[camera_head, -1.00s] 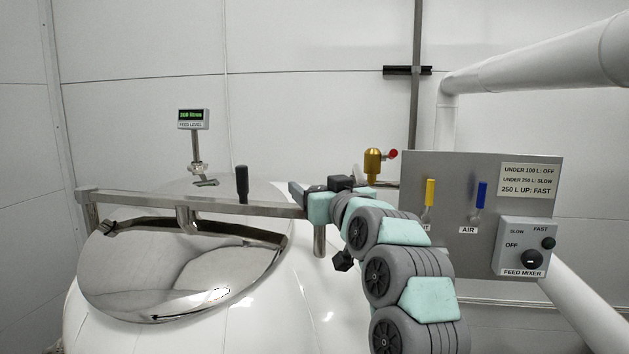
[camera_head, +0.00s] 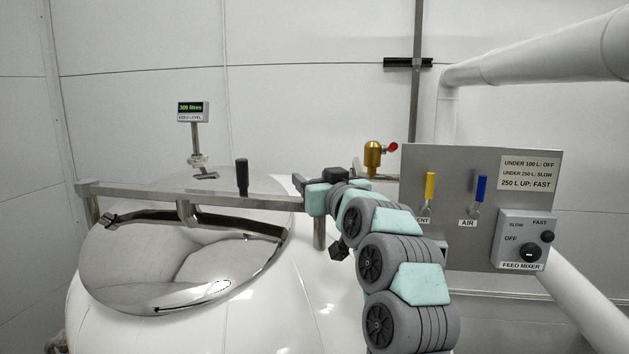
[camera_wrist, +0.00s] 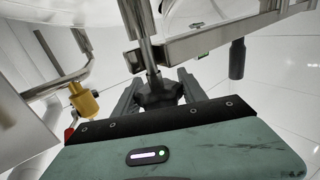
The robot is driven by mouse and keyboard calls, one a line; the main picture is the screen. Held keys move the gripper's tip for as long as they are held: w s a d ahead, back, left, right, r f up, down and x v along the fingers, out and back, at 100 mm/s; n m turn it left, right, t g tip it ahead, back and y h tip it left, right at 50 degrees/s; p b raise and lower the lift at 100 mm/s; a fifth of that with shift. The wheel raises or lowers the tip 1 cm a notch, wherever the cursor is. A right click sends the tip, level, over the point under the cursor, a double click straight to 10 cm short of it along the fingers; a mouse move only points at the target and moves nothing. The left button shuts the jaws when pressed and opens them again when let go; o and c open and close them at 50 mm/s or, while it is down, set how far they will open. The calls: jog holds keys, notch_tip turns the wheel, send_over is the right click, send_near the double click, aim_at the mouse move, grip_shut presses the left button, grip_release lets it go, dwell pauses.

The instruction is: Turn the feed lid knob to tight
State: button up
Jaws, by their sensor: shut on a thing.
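The feed lid knob (camera_wrist: 158,92) is dark and lobed, on a steel stem, and shows in the wrist view near the end of a steel bar. My gripper (camera_wrist: 160,90) is shut on it, one finger on each side. In the head view my gripper (camera_head: 303,184) is at the right end of the lid's steel bar (camera_head: 250,201), and I cannot make out the knob there. The shiny domed lid (camera_head: 175,262) lies below the bar. The knob's turn angle cannot be read.
A black upright handle (camera_head: 242,177) stands on the bar. A brass valve (camera_head: 372,156) with a red tip is behind my arm. A grey panel (camera_head: 445,165) with yellow and blue levers and the feed mixer box (camera_head: 525,240) stands at right. A level display (camera_head: 193,111) is behind the lid.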

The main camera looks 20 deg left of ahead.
jog(key=c, duration=0.4)
jog(key=shift+f+b, duration=0.15)
jog(key=shift+b, duration=0.35)
jog(key=d+m+h, duration=0.1)
jog(key=m+h, duration=0.4)
jog(key=h, duration=0.2)
jog(key=d+m+t+h+b, duration=0.1)
jog(key=m+h, duration=0.4)
jog(key=h, duration=0.2)
jog(key=d+m+t+h, duration=0.1)
jog(key=m+h, duration=0.4)
jog(key=h, duration=0.2)
jog(key=shift+w+d+r+h+b, duration=0.15)
jog(key=shift+r+h+b, duration=0.25)
jog(key=shift+d+f+m+g+h+p, duration=0.2)
jog(key=shift+m+g+h+p, duration=0.1)
jog(key=shift+h+p, duration=0.3)
jog(key=shift+f, duration=0.2)
